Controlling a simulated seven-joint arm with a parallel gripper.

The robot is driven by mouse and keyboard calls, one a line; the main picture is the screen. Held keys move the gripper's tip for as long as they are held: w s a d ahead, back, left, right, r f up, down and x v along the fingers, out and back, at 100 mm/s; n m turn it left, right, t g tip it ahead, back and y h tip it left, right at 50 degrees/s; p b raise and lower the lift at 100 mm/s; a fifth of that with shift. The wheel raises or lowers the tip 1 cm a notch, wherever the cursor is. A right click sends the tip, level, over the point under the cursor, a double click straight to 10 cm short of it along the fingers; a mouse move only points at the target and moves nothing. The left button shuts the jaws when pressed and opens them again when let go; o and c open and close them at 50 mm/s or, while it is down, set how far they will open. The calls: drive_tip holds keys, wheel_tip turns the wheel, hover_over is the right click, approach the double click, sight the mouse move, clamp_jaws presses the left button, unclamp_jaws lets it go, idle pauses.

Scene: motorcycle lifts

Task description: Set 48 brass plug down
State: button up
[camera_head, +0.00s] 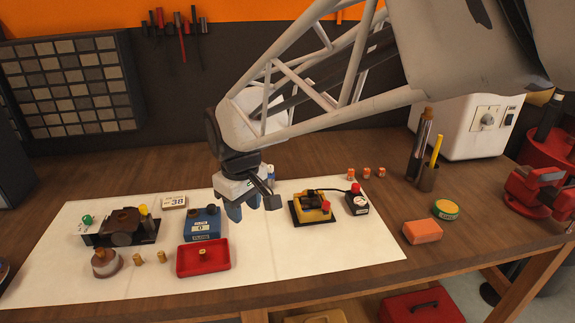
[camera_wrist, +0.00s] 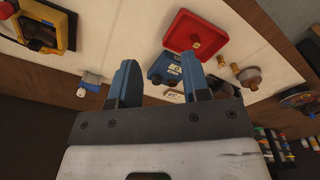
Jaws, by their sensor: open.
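A small brass plug (camera_head: 203,252) stands in the red tray (camera_head: 182,271); it also shows in the wrist view (camera_wrist: 196,42). Two more brass plugs, one left (camera_head: 138,258) and one right (camera_head: 162,257), stand on the white mat left of the tray. A blue box (camera_head: 202,228) with a display that seems to read 0 is behind the tray. A card (camera_head: 173,201) reading 38 lies behind it. My gripper (camera_head: 252,206) is open and empty, above the mat to the right of the blue box. In the wrist view its blue fingers (camera_wrist: 159,78) are spread apart.
A black fixture (camera_head: 123,228) and a brown-based knob (camera_head: 105,262) stand at left on the mat (camera_head: 360,235). A yellow-black device (camera_head: 311,207) is right of my gripper. An orange block (camera_head: 422,231) and green-yellow tin (camera_head: 446,209) lie farther right. The mat's front right is clear.

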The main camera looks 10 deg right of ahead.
drive_tip(key=s+d+m+t, duration=0.1)
drive_tip(key=s+d+m, duration=0.7)
drive_tip(key=s+d, duration=0.8)
drive_tip(key=shift+s+d+r+t, duration=0.35)
drive_tip(key=shift+s+d+t, duration=0.05)
drive_tip(key=shift+d, duration=0.55)
